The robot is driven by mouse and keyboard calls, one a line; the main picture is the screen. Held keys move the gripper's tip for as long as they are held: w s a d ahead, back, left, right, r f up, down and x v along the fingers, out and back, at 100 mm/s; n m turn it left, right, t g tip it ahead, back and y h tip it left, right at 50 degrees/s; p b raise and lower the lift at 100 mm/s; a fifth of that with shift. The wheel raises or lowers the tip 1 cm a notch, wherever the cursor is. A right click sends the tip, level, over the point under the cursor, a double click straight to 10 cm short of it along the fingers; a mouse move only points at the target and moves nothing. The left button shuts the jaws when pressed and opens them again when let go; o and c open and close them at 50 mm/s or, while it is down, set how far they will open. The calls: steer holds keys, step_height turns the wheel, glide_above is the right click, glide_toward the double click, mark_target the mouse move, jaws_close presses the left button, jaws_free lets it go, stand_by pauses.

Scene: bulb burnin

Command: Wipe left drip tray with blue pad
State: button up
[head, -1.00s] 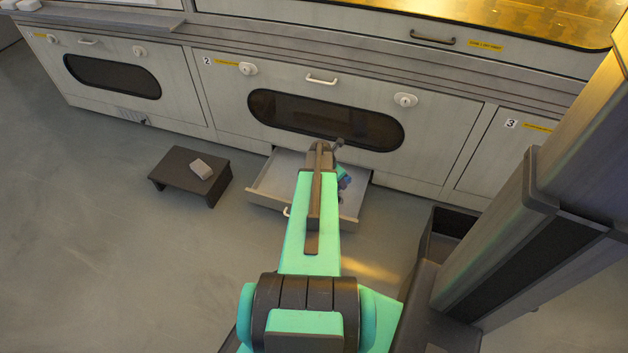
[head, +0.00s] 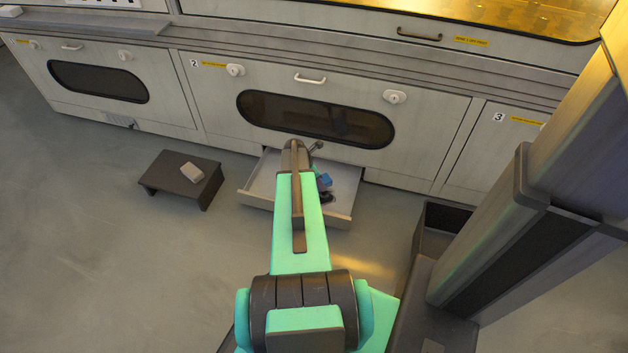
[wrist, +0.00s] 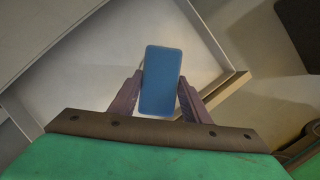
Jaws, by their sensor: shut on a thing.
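The blue pad (wrist: 161,80) is a flat rectangular block between the two fingers of my gripper (wrist: 158,92) in the wrist view. My gripper is shut on its sides. In the head view the blue pad (head: 324,180) shows just right of my arm, over the open drip tray (head: 258,186). The tray is a shallow, pale, drawer-like pan pulled out from under the cabinet marked 2. My arm hides the tray's middle. I cannot tell whether the pad touches the tray floor. The tray's pale floor and walls (wrist: 75,55) also show in the wrist view.
A low dark stool (head: 158,172) with a small light block (head: 192,172) on it stands left of the tray. Cabinet doors with oval windows (head: 315,118) rise behind. An open dark bin (head: 440,232) is at the right. The floor at left is clear.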

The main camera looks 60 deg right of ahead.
steer(key=shift+w+a+f+m, duration=0.2)
steer(key=shift+w+f+m, duration=0.3)
steer(key=shift+w+m, duration=0.15)
steer(key=shift+f, duration=0.1)
